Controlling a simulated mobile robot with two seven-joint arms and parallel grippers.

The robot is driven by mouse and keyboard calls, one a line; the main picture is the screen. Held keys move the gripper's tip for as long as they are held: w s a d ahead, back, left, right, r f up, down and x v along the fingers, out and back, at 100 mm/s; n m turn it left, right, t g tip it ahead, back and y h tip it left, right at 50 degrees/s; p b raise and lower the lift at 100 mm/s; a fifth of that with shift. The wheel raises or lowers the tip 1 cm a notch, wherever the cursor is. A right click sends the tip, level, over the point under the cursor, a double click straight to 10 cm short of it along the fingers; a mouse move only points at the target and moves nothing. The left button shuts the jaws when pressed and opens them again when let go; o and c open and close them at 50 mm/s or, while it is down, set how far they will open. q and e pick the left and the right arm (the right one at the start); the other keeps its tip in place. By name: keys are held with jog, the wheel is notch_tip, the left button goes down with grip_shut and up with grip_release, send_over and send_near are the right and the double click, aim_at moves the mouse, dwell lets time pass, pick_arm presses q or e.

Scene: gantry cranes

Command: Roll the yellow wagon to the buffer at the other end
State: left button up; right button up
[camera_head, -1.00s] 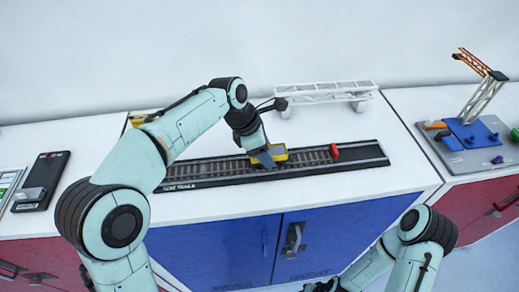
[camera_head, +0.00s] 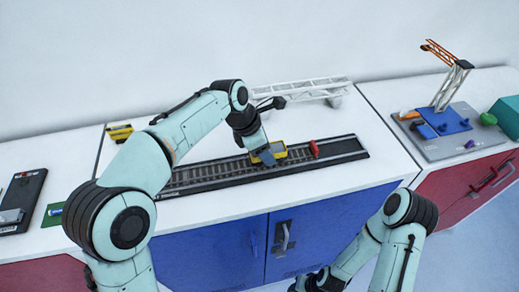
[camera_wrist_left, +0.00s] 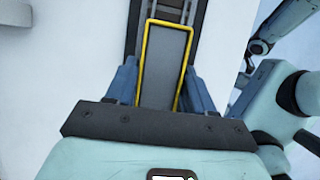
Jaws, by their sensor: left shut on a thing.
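The yellow wagon (camera_head: 278,147) sits on the dark track (camera_head: 215,172), on its right half. The red buffer (camera_head: 314,149) stands on the track to the right of the wagon, with a short gap between them. My left gripper (camera_head: 266,156) is shut on the wagon from above and hides part of it. In the left wrist view, the wagon's grey bed with its yellow rim (camera_wrist_left: 165,55) lies between the two blue fingers of the left gripper (camera_wrist_left: 162,88). My right gripper (camera_head: 320,283) is low at the bottom edge, small and dark, away from the track.
A white gantry (camera_head: 305,90) stands behind the track. An orange and white crane (camera_head: 452,85) on a grey board (camera_head: 450,146) is at the right. Another yellow item (camera_head: 120,132) is at the back left. A black device (camera_head: 22,195) lies far left.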

aim_at(294, 155)
pick_arm(q)
jog(key=shift+w+d+f, duration=0.15)
jog(key=shift+w+d, duration=0.15)
jog(key=shift+d, duration=0.85)
jog(key=shift+w+d+f, duration=0.1)
jog(key=shift+w+d, duration=0.2)
jog(key=shift+d, duration=0.85)
jog(key=shift+w+d+f, duration=0.15)
jog(key=shift+w+d, duration=0.15)
jog(key=shift+d, duration=0.85)
jog(key=o, duration=1)
jog(key=shift+o, duration=0.9)
jog(key=shift+w+r, duration=0.1)
jog(key=shift+r, duration=0.15)
jog(key=v, duration=1.3)
